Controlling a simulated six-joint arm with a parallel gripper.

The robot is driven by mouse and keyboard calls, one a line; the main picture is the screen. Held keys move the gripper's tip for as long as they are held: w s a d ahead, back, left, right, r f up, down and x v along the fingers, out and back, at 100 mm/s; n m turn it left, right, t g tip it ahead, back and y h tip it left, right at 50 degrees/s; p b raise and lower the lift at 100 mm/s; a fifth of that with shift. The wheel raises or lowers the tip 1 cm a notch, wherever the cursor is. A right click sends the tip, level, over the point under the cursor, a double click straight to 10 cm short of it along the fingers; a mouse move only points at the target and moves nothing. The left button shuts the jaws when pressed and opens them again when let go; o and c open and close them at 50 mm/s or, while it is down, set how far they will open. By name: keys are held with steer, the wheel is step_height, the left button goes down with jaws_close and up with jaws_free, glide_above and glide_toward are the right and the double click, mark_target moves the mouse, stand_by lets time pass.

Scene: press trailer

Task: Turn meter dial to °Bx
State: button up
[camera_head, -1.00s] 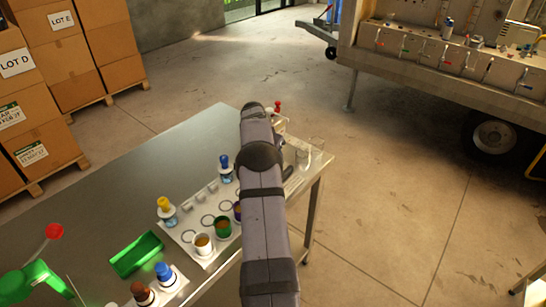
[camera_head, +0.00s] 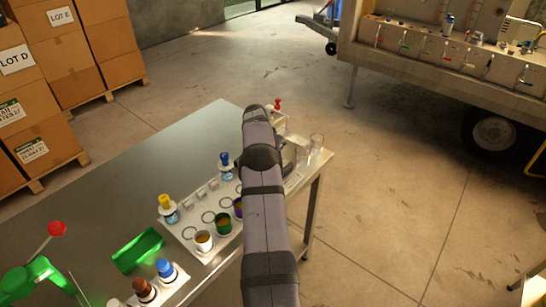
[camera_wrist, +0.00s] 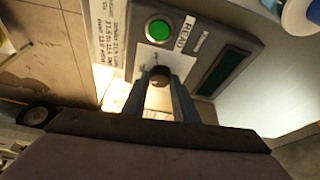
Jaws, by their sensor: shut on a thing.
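In the wrist view a pale meter panel shows a dark round dial (camera_wrist: 160,72), a green button (camera_wrist: 158,30) beside a READ label (camera_wrist: 184,33), and a dark display (camera_wrist: 222,70). My gripper (camera_wrist: 160,82) is shut on the dial, one finger on each side of it. The dial's markings are mostly hidden by the fingers and too small to read, so I cannot tell which setting it points to. In the head view my arm covers the gripper and the dial.
The steel table (camera_head: 80,195) holds a white rack with cups and bottles (camera_head: 203,240), a green tray (camera_head: 138,250) and a green lever device (camera_head: 35,280). Clear glasses (camera_head: 316,142) stand near the table's right edge. Boxes (camera_head: 85,50) stand back left, a trailer (camera_head: 440,80) right.

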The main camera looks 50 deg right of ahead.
steer(key=shift+w+f+m+b, duration=0.1)
steer(key=shift+f+m+b, duration=0.05)
steer(key=shift+m+b, duration=0.4)
steer(key=shift+r+m+g, duration=0.2)
steer(key=shift+m+g, duration=0.2)
steer(key=shift+m, duration=0.05)
steer(key=shift+m+p, duration=0.3)
steer(key=o, duration=1)
steer(key=shift+r, duration=0.1)
